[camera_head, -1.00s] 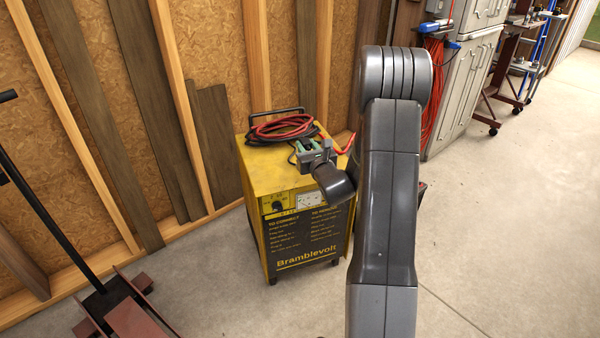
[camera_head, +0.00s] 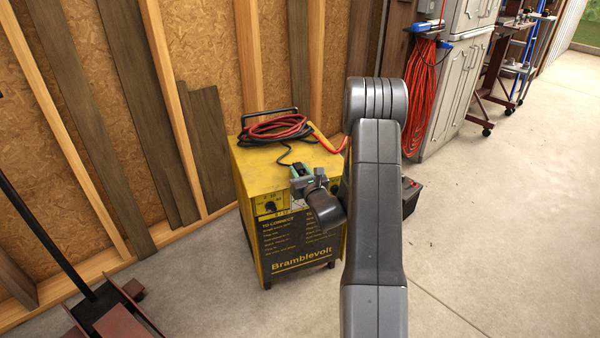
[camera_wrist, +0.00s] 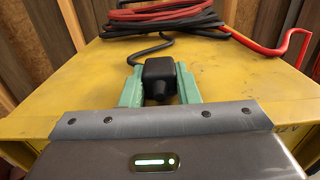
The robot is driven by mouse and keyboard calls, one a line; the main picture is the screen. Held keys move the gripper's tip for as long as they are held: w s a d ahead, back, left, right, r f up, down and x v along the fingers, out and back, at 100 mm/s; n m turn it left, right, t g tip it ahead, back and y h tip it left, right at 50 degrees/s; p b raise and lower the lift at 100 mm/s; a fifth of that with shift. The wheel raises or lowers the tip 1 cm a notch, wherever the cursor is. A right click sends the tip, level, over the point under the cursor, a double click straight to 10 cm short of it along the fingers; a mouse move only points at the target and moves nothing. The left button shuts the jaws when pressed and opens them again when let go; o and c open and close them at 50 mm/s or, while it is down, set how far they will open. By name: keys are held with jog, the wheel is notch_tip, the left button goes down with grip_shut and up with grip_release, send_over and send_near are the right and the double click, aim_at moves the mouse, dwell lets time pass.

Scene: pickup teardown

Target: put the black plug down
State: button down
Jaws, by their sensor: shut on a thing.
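The black plug (camera_wrist: 159,76) is between the two green fingers of my gripper (camera_wrist: 160,88) in the wrist view. My gripper is shut on it. A black cable runs from the plug back to the coil. The gripper (camera_head: 297,170) also shows in the head view, above the front part of the yellow Bramblevolt charger's top (camera_head: 258,165). In the wrist view the yellow top (camera_wrist: 70,95) spreads around and beyond the plug. I cannot tell whether the plug touches it.
Red and black cables (camera_head: 275,128) lie coiled at the back of the charger top, by a black handle. A dark box (camera_head: 411,192) stands on the floor to the right, partly behind my arm. A stud wall is behind. The charger top's left part is clear.

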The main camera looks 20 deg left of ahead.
jog(key=shift+f, duration=0.2)
jog(key=c, duration=1.1)
grip_release()
jog(key=shift+r, duration=0.15)
jog(key=shift+r, duration=0.2)
jog(key=p+v, duration=0.1)
jog(key=v, duration=1.1)
jog(key=shift+p, duration=0.4)
jog(key=shift+f, duration=0.1)
